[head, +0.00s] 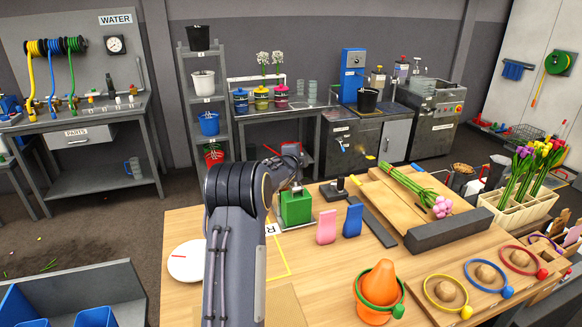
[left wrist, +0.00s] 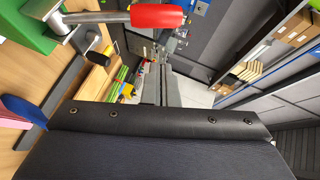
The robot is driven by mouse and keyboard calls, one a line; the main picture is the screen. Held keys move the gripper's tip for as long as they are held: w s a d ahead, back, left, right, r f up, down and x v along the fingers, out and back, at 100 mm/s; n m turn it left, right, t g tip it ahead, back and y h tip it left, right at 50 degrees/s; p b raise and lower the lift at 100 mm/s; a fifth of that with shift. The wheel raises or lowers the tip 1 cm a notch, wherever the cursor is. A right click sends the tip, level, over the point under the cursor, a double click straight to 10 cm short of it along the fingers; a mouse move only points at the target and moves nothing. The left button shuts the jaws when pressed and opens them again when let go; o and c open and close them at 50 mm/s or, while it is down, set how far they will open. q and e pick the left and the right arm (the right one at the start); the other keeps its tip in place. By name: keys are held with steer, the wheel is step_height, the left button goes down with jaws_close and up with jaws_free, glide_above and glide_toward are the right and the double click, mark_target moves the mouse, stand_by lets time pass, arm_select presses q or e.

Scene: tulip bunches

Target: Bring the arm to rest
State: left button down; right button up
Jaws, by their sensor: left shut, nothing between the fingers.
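My left arm (head: 235,220) rises from the bottom of the head view and bends at a dark ribbed joint over the table's left part. Its gripper is hidden behind the arm there. In the left wrist view my left gripper (left wrist: 165,78) shows as narrow grey fingers beyond the dark wrist housing, shut and empty. A green block device (head: 295,206) stands on the table just right of the arm. Its red handle (left wrist: 158,16) shows close by at the top of the left wrist view. My right gripper is in neither view.
A pink-headed tulip bunch (head: 415,190) lies on a wooden board (head: 385,202). Pink (head: 326,227) and blue (head: 353,220) holders stand nearby. An orange cone (head: 379,283), ring stations (head: 447,289) and a tulip crate (head: 510,208) occupy the right. A white disc (head: 186,262) lies left of the arm.

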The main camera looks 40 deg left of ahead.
arm_select(q)
steer(key=r+b+v, duration=0.1)
steer(key=b+v, duration=0.2)
steer(key=v, duration=0.6)
steer(key=shift+s, duration=0.3)
steer(key=shift+r, duration=0.15)
